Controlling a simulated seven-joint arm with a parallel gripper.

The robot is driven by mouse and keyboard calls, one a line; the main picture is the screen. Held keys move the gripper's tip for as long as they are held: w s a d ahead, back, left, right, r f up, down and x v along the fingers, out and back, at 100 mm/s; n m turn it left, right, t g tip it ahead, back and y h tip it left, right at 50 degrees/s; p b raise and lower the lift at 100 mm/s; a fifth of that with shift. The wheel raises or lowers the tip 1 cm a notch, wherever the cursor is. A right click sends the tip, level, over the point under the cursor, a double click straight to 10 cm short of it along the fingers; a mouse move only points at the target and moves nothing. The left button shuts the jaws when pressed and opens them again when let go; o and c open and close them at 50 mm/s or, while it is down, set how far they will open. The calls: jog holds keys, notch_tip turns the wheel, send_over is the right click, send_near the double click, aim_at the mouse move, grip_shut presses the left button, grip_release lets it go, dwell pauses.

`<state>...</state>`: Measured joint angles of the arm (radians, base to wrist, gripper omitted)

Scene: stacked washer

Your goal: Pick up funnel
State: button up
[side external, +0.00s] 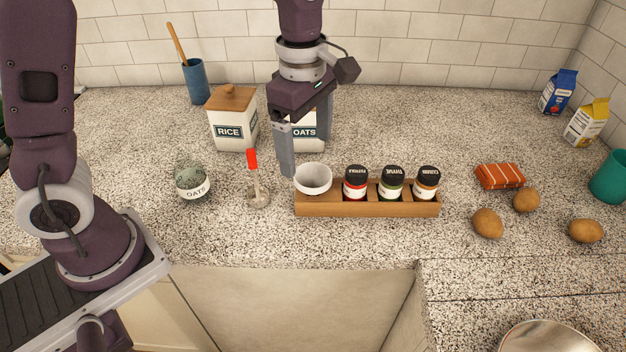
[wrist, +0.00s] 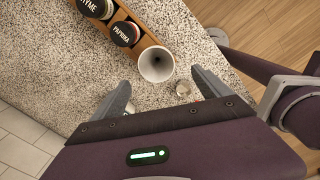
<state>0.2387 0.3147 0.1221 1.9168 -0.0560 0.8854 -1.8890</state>
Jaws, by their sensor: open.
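The funnel is white with a wide round mouth facing up (side external: 313,180). It sits at the left end of the wooden spice rack (side external: 370,209); its lower part is hidden by the rack. In the wrist view the funnel (wrist: 157,63) shows its mouth and a dark hole, beyond and between my fingertips. My gripper (side external: 305,150) is open and empty, pointing down, above and slightly behind the funnel. In the wrist view my gripper (wrist: 160,80) has its two fingers spread wide, apart from the funnel.
Dark-lidded spice jars (side external: 391,183) fill the rack right of the funnel. A red-handled utensil (side external: 254,175) stands close on the left, with a round oats jar (side external: 192,183) farther left. The rice canister (side external: 232,118) and oats canister (side external: 308,130) stand behind. Potatoes (side external: 488,223) lie right.

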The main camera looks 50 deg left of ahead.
aim_at(312, 175)
jog(key=shift+n, duration=0.6)
jog(key=f, duration=0.8)
jog(key=shift+w+d+f, duration=0.2)
jog(key=shift+w+f, duration=0.05)
jog(key=shift+w, duration=0.15)
jog(key=c, duration=1)
